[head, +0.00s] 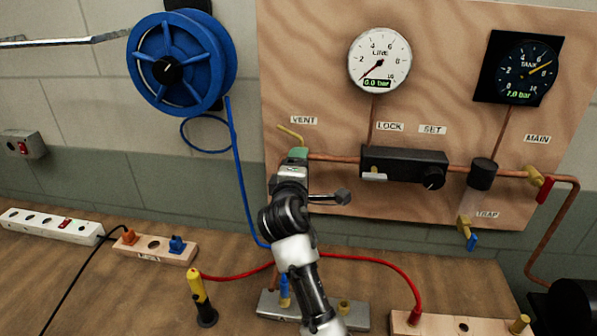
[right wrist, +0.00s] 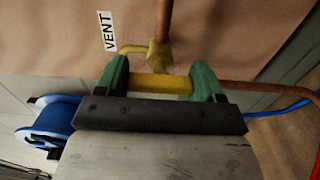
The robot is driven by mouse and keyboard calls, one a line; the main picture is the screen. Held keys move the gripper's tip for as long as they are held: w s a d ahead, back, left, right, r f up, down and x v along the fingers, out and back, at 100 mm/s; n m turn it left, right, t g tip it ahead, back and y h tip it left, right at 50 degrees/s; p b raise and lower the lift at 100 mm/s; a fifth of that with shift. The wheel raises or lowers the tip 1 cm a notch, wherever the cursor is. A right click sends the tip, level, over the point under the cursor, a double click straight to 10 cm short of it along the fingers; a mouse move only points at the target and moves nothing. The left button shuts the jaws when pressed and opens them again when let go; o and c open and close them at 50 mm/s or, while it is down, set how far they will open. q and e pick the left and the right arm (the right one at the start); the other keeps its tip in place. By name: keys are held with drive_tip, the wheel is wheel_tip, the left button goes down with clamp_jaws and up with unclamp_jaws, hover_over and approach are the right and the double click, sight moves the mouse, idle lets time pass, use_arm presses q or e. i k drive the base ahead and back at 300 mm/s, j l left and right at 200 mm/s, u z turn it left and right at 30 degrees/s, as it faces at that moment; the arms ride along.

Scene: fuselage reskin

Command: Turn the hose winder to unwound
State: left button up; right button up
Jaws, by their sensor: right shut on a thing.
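The hose winder (head: 178,62) is a blue reel with a black hub knob, mounted on the wall at the upper left. A blue hose (head: 237,170) hangs from it down to the bench. The reel also shows at the left edge of the right wrist view (right wrist: 52,122). My right gripper (head: 297,154), with green fingertips, is at the VENT valve, right of and below the reel. In the right wrist view its fingers (right wrist: 162,82) are shut on the yellow valve handle (right wrist: 160,84). The head view hides this grip. My left gripper is not in view.
A wooden panel holds the line gauge (head: 379,62), tank gauge (head: 517,72), black regulator (head: 404,166) and copper pipes. The bench holds a power strip (head: 50,225), wooden socket block (head: 153,247), yellow-and-black tool (head: 199,296) and red hose (head: 375,262). A thin metal bar (head: 65,42) reaches toward the reel.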

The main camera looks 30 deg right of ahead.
sight(167, 70)
drive_tip(key=k+j, duration=0.35)
drive_tip(key=j, duration=0.15)
drive_tip(key=k+j, duration=0.4)
